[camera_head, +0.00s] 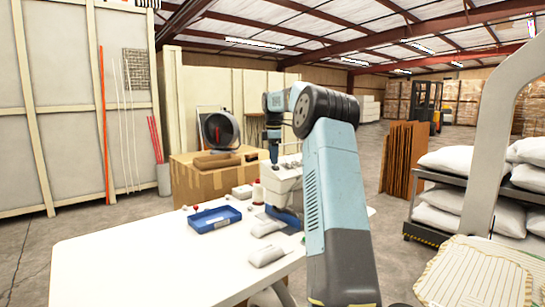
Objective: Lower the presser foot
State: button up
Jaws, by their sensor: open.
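A white sewing machine (284,178) stands at the far end of the white table (140,262). My blue and grey arm covers its right part. Its presser foot and lever are too small or hidden to make out. My gripper (273,158) points down just above the top of the machine, at its left end. It is small in the view; it is open and I see nothing held in it. I cannot tell whether it touches the machine.
A blue tray (214,219) with small items lies left of the machine. Small white pouches (267,254) lie in front. A cardboard box (205,178) stands behind the table. A cart with white pillows (455,163) is at right. The table's left part is clear.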

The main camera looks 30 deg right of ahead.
grip_shut()
jog(key=shift+a, duration=0.15)
jog(key=shift+s+d+t, duration=0.25)
jog(key=shift+s+t, duration=0.2)
jog(key=shift+t, duration=0.25)
jog(key=t, duration=0.1)
jog(key=s+t, duration=0.1)
jog(key=t, duration=0.1)
jog(key=shift+s+d+y, duration=0.2)
jog(key=shift+s+y, duration=0.1)
jog(key=shift+y, duration=0.1)
jog(key=shift+s+d+f+t+y, duration=0.15)
jog(key=shift+s+t, duration=0.2)
jog(key=shift+t, duration=0.5)
jog(key=shift+s+d+f+t+y, duration=0.15)
jog(key=shift+s+t, duration=0.15)
jog(key=shift+t, duration=0.55)
jog(key=shift+s+f+t, duration=0.2)
jog(key=shift+s+t, duration=0.05)
jog(key=shift+t, duration=0.35)
jog(key=shift+s+a+f+t, duration=0.1)
jog(key=shift+f+t, duration=0.1)
jog(key=shift+t, duration=0.2)
grip_release()
jog(key=shift+r, duration=0.1)
